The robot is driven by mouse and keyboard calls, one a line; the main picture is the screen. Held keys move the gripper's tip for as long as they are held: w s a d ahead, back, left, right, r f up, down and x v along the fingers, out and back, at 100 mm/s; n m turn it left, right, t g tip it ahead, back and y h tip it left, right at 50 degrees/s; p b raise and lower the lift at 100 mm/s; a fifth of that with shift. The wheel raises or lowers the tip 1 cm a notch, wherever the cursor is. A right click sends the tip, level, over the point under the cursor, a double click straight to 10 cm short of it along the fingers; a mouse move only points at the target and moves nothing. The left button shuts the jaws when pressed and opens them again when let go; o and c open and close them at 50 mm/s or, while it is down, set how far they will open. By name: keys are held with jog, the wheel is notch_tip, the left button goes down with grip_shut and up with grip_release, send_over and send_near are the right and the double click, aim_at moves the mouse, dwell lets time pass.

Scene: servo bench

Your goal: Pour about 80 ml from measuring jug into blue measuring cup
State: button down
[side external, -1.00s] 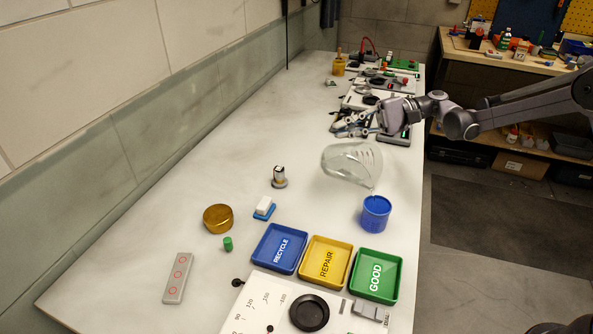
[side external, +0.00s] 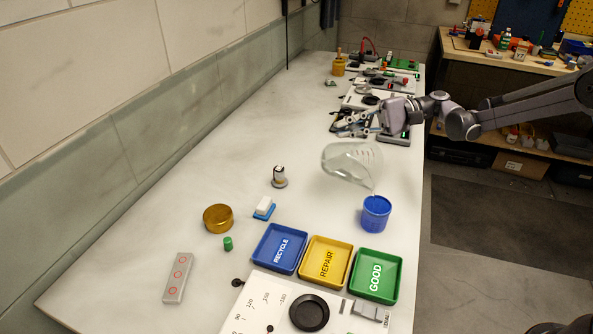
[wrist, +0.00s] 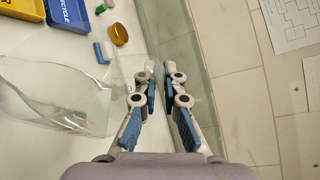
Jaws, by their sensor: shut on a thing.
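The clear measuring jug (side external: 350,163) is tilted in the air, its mouth end low and to the right, above and slightly left of the blue measuring cup (side external: 376,214). My gripper (side external: 352,125) is at the jug's far side. In the wrist view the fingers (wrist: 163,85) are close together, with the clear jug (wrist: 70,90) at their left. The exact grip on the jug is hard to see.
Blue RECYCLE (side external: 279,248), yellow REPAIR (side external: 325,262) and green GOOD (side external: 376,275) trays lie just in front of the cup. A brass tin (side external: 218,218), a blue-and-white block (side external: 264,208) and a knobbed post (side external: 279,177) stand left. Electronics crowd the bench's far end.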

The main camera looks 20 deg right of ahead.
jog(key=shift+s+d+r+n, duration=0.1)
jog(key=shift+s+r+n, duration=0.35)
jog(key=shift+s+n, duration=0.1)
dwell(1.2)
jog(key=w+f+m, duration=0.1)
jog(key=w+f, duration=0.1)
jog(key=w+f+m+g+h, duration=0.1)
jog(key=f+m, duration=0.1)
jog(key=w+a+f+m+g, duration=0.1)
jog(key=w+f+m, duration=0.1)
jog(key=shift+w+m+h, duration=0.25)
jog(key=shift+w+h, duration=0.05)
dwell(1.7)
jog(key=shift+w+a+f+m+g+h, duration=0.2)
jog(key=shift+w+f+m+g, duration=0.3)
jog(key=shift+w+f+m, duration=0.55)
jog(key=shift+w+a+f+m+g+h, duration=0.2)
jog(key=shift+w+f+m+g, duration=0.3)
jog(key=shift+w+f+m, duration=0.5)
jog(key=shift+w+a+f+m+g+h, duration=0.15)
jog(key=shift+w+f+m+g, duration=0.45)
jog(key=shift+w, duration=0.75)
jog(key=shift+a+f, duration=0.1)
jog(key=shift+f, duration=0.1)
